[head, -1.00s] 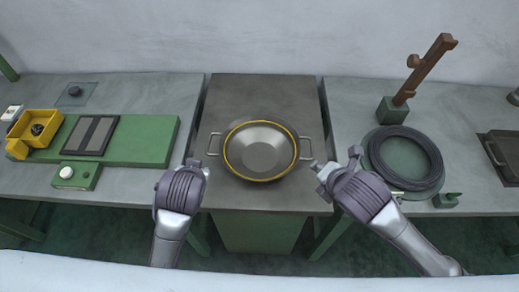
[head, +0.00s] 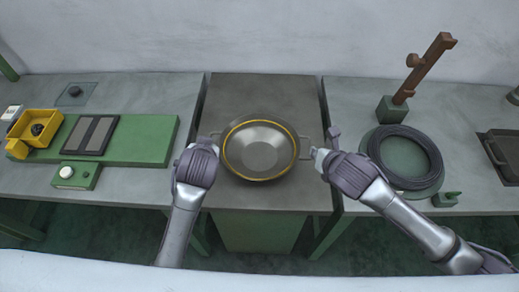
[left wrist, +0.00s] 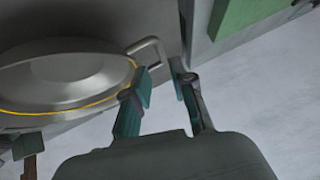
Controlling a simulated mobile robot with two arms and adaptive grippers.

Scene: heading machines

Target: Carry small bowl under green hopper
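The bowl (head: 258,150) is a wide, shallow metal pan with a yellow ring and a loop handle on each side. It sits flat on the middle table. My left gripper (head: 207,142) is beside its left handle. In the left wrist view my left gripper (left wrist: 165,76) has its fingers apart, with the handle (left wrist: 148,46) just ahead of the gap and the bowl (left wrist: 60,75) at left. My right gripper (head: 325,145) is open by the right handle (head: 306,147); whether it touches is unclear. I cannot make out a green hopper.
On the left table are a green board (head: 145,140), a yellow tray (head: 40,122) and a green button box (head: 76,175). On the right table are a dark coil (head: 432,160) and a brown post (head: 425,68) on a green block. The middle table (head: 262,92) is clear behind the bowl.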

